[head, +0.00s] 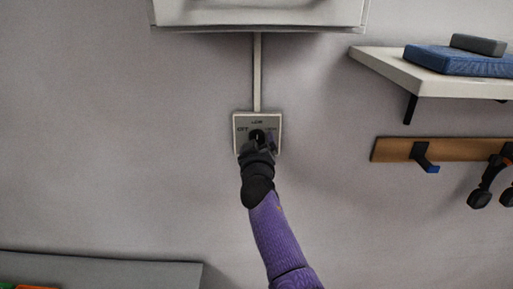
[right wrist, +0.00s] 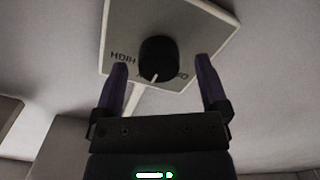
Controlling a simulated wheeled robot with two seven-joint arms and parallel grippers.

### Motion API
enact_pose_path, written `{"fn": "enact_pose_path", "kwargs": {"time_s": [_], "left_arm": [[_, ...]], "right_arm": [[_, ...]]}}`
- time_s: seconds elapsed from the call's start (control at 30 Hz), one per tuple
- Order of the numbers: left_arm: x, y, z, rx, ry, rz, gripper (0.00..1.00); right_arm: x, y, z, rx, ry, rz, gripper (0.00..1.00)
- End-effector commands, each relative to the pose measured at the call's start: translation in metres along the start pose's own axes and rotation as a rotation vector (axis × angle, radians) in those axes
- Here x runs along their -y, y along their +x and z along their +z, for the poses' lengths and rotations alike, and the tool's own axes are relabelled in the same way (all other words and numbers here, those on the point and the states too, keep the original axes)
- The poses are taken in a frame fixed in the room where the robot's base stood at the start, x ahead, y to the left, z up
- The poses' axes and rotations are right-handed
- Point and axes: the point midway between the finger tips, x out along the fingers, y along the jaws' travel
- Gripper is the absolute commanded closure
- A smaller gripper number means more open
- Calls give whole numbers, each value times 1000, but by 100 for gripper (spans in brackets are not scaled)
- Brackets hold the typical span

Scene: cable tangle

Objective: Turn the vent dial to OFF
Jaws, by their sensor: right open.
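The vent dial is a black round knob (right wrist: 158,56) on a pale square plate (head: 239,120) on the wall. In the head view the plate reads OFF at left and LOW at top; the right label is partly covered. The right wrist view shows the plate upside down, with HIGH at left and OFF at right. The knob's white mark points down there, roughly toward the LOW side. My right gripper (head: 258,144) is in front of the dial. It is open, one finger on each side of the knob, with gaps showing. My left gripper is out of view.
A pale conduit (head: 257,75) runs up from the plate to a white vent box (head: 260,17). At right are a shelf (head: 430,83) with a blue item (head: 455,61) and a wooden hook rail (head: 388,149). The wall left of the dial is clear.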

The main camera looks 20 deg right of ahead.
Motion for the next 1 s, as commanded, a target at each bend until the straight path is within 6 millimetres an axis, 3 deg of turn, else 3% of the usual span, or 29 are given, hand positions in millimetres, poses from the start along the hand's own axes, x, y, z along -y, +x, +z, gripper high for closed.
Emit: {"fn": "enact_pose_path", "kwargs": {"time_s": [0.37, 0.47, 0.83, 1.0], "left_arm": [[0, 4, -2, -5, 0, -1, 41], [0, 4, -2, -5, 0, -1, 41], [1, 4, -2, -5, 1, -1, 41], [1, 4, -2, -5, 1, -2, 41]], "right_arm": [[0, 9, 0, 0, 0, -1, 6], [0, 9, 0, 0, 0, -1, 23], [0, 9, 0, 0, 0, -1, 100], [0, 9, 0, 1, -10, -1, 100]]}}
